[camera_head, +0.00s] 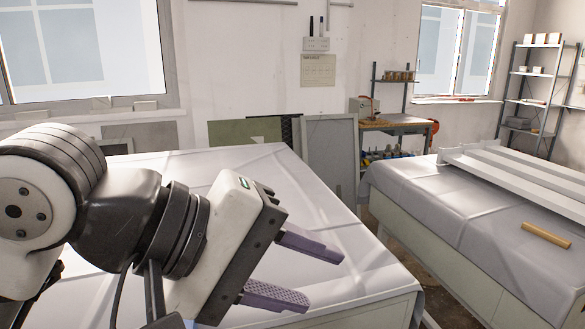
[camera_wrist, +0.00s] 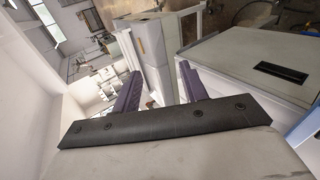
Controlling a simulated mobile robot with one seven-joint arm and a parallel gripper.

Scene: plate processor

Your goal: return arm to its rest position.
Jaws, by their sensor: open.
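My gripper (camera_head: 308,274) is at the lower left of the head view, on my bent arm. It is held above the near white-covered table (camera_head: 335,235) and points to the right. Its two purple fingers are spread apart with nothing between them. The fingers also show in the wrist view, with my gripper (camera_wrist: 163,88) open and empty there too. I cannot tell the exact height of the fingers above the cloth.
A second covered table (camera_head: 455,215) stands to the right, with pale long panels (camera_head: 525,172) and a yellow-brown bar (camera_head: 546,235) on it. A gap separates the tables. Flat panels (camera_head: 333,150) lean behind the near table. A shelf rack (camera_head: 535,90) stands at the back right.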

